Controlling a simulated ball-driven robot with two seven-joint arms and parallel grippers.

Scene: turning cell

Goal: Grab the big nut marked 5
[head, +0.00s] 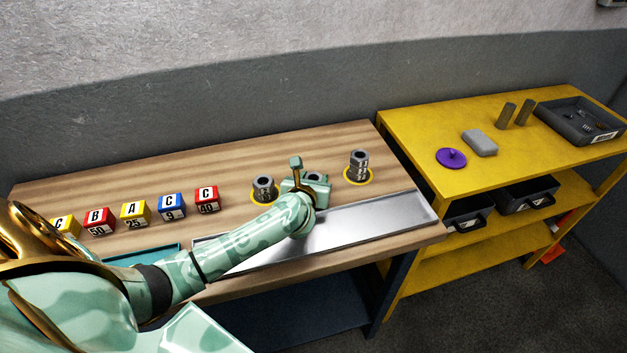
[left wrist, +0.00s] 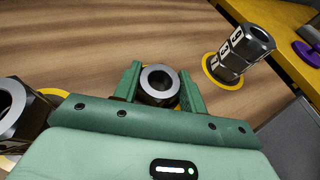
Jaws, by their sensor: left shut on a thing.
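My left gripper (head: 312,182) is over the wooden bench, between two upright steel hex nut columns. In the left wrist view it is shut on a steel hex nut (left wrist: 160,83) with a round hole, one finger on each side. The held nut's marking is hidden from me, so I cannot tell if it reads 5. The left column (head: 263,188) stands on a yellow ring. The right column (head: 359,164) stands on another yellow ring; it also shows in the left wrist view (left wrist: 240,54) with white marks on its faces. My right gripper is not in view.
A shallow metal tray (head: 372,219) lies along the bench front, under my left arm. Lettered blocks, including a red one (head: 207,200), stand in a row at left. The yellow shelf (head: 415,130) at right holds a purple lid (head: 451,158), a grey block and a dark bin.

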